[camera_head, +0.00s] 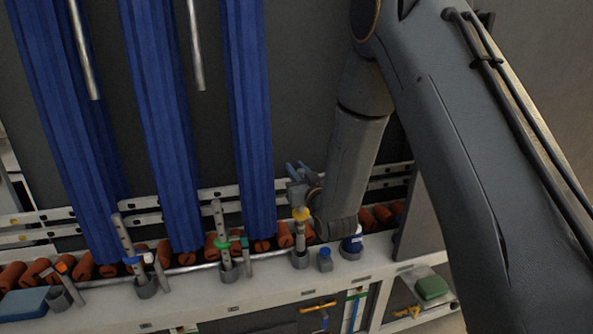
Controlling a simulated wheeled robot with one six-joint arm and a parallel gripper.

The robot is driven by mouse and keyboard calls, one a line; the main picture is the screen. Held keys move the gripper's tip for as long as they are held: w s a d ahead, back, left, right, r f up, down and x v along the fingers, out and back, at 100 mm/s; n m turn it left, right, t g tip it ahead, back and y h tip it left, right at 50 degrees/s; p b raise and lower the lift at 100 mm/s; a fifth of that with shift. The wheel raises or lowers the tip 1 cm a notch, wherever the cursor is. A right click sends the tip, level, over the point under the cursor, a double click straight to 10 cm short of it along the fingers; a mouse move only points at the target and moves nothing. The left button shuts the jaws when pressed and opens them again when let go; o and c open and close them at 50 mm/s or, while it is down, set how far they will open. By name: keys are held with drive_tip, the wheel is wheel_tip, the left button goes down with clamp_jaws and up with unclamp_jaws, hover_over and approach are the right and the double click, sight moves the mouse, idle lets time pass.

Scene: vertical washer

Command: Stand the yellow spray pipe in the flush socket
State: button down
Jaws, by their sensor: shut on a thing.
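The yellow spray pipe (299,231) is a pale upright tube with a yellow collar. It stands in line above a grey cup-shaped socket (300,260) on the white ledge. I cannot tell whether its lower end is inside the cup or just behind or above its rim. Its collar sits higher over the cup than the green collar of the neighbouring pipe does over its own. My gripper (301,194) is at the pipe's upper part, just above the yellow collar, and is shut on it. The gripper and wrist hide the pipe's top. No socket label is readable.
A green-collared pipe (222,244) and a blue-collared pipe (130,259) stand in cups to the left. A dark blue capped item (352,243) and a small blue block (325,259) are close on the right. Blue brushes (247,120) hang behind; orange rollers line the back.

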wheel_tip(320, 180, down, 6)
drive_tip(key=b, duration=0.4)
drive_tip(key=shift+f, duration=0.15)
idle(2.2)
drive_tip(key=c, duration=1.5)
unclamp_jaws()
drive_tip(key=b+v, duration=0.1)
drive_tip(key=v, duration=0.6)
drive_tip(key=shift+s+d, duration=0.15)
drive_tip(key=shift+s, duration=0.25)
